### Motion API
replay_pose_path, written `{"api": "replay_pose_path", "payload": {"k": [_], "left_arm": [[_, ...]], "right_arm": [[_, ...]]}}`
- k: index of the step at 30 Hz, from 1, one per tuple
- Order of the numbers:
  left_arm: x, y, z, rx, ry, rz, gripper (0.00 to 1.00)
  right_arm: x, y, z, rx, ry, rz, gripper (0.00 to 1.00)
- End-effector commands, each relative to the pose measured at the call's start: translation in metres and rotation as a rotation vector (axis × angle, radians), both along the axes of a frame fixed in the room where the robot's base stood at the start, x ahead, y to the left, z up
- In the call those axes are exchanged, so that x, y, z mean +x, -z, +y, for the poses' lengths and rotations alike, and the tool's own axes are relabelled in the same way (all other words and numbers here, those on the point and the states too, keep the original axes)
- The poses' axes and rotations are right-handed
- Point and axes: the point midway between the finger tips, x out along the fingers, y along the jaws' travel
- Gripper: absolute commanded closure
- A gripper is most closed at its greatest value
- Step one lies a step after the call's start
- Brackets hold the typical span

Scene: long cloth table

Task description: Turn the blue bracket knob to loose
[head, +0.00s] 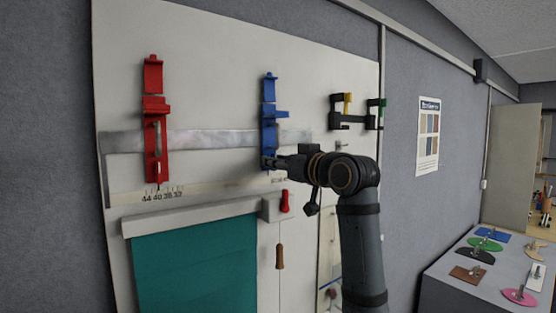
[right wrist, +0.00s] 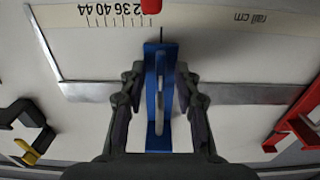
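The blue bracket (head: 269,92) is upright on the white wall panel, across the grey metal rail. In the right wrist view the blue bracket (right wrist: 152,128) shows upside down, with a slim grey knob (right wrist: 160,92) lying lengthwise along its face. My right gripper (head: 268,162) is at the bracket's lower part. In the right wrist view its fingers (right wrist: 158,88) stand on either side of the bracket and knob, with gaps visible, so it is open. Whether a fingertip touches the knob is not clear. In the head view the gripper hides the knob. My left gripper is not in view.
A red bracket (head: 154,110) is on the rail (head: 210,138) to the left, above a printed scale. Black hooks with yellow and green parts (head: 350,112) are to the right. A teal blind (head: 195,265) and a red switch (head: 285,200) are below. A side table (head: 450,300) holds several small pieces.

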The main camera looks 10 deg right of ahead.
Motion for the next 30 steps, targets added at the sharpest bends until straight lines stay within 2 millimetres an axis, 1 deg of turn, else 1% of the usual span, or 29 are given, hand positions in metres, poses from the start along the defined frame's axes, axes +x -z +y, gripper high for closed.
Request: {"api": "replay_pose_path", "payload": {"k": [1,6,7,20,26,30], "left_arm": [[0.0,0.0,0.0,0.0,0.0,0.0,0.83],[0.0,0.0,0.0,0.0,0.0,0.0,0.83],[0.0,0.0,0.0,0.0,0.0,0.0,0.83],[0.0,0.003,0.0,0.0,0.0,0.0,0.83],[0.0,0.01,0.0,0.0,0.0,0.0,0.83],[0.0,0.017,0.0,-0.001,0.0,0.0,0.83]], "right_arm": [[0.0,0.0,0.0,0.0,0.0,0.0,0.76],[0.0,0.0,0.0,0.0,0.0,0.0,0.99],[0.0,0.0,0.0,0.0,0.0,0.0,1.0],[0.0,0.001,0.0,-0.032,0.0,-0.013,1.0],[-0.001,0.002,0.001,-0.132,0.0,-0.055,1.0],[-0.001,0.003,0.001,-0.239,0.0,-0.099,1.0]]}}
